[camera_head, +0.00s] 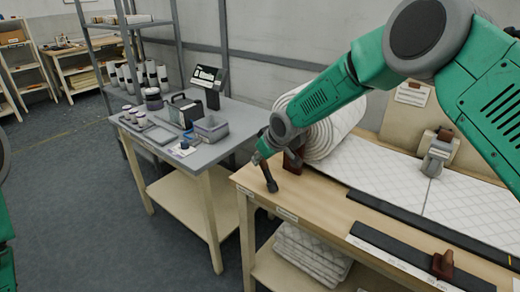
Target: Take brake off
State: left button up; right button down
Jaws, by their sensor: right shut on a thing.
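My right arm reaches in from the upper right, and its gripper (262,157) is at the left end of the wooden table (325,196). The gripper is shut on what looks like the brake lever (270,183), a dark bar pointing down at the table's left edge. A brown-red brake block (294,160) sits just right of it, by the end of the white wadding roll (337,132); my arm hides part of both. How the fingers meet the lever is too small to tell. Only a bit of my left arm shows at the left edge; its gripper is out of view.
Quilted wadding (385,170) lies flat across the table. Dark rails (430,232) run along the front, with a brown-red handle (443,264) on one. A grey side table (215,150) with a scale (208,83) and bins stands left. Folded wadding (310,255) lies on the lower shelf.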

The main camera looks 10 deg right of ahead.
jog(key=shift+w+a+r, duration=0.1)
jog(key=shift+w, duration=0.25)
jog(key=shift+a+g+p, duration=0.1)
jog(key=shift+g+p, duration=0.2)
jog(key=c, duration=1.6)
grip_release()
jog(key=shift+o, duration=1.4)
jog(key=shift+f, duration=0.25)
